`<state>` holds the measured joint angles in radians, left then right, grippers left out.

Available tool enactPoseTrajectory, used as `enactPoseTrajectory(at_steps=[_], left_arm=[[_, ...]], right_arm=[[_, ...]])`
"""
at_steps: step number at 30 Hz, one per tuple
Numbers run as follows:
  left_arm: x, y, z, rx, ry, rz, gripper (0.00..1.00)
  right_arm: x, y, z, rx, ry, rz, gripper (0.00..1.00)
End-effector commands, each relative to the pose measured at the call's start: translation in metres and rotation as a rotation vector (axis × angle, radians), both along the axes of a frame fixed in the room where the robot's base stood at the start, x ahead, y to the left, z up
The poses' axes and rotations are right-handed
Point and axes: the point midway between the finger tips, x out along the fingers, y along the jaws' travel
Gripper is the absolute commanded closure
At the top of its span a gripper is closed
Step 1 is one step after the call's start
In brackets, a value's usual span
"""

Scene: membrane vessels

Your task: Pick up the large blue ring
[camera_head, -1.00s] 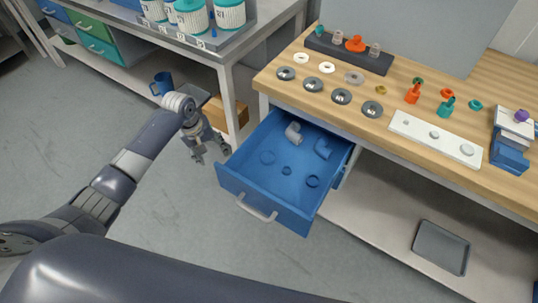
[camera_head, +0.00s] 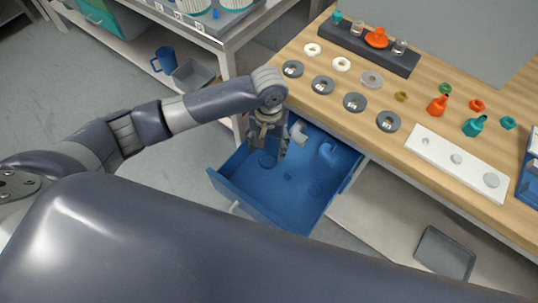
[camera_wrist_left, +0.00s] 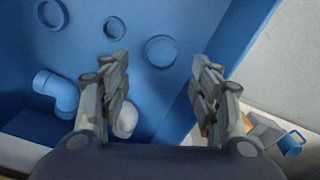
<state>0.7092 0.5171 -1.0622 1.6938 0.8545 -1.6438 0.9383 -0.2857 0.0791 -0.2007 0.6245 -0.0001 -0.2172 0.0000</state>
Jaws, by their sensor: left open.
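My left gripper (camera_head: 266,150) points down over the left part of the drawer. It also shows in the left wrist view (camera_wrist_left: 160,68), open, with nothing between its fingers. The height of the fingertips above the ring is hard to tell. My right gripper is not in view.
The wooden bench (camera_head: 420,105) with several grey discs borders the drawer. A blue mug (camera_head: 166,60) stands at left.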

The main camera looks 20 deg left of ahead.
Motion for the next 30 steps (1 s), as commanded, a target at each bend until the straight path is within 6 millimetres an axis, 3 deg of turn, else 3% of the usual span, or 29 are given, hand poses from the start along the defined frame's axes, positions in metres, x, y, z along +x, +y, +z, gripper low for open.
enactPoseTrajectory(at_steps=[3,7,18,26,30], left_arm=[[0.001,0.0,-0.015,0.0,-0.001,0.002,0.43],[0.001,0.001,-0.023,-0.001,-0.001,0.002,0.43],[0.005,0.003,-0.07,0.0,-0.002,0.002,0.43],[0.005,0.004,-0.072,-0.001,-0.003,0.001,0.43],[0.005,0.004,-0.072,-0.001,-0.003,0.002,0.63]], right_arm=[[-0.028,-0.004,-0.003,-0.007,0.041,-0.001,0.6],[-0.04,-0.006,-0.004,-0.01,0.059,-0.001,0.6],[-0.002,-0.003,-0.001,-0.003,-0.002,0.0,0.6],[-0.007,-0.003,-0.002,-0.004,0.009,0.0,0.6],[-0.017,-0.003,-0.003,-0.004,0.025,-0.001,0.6]])
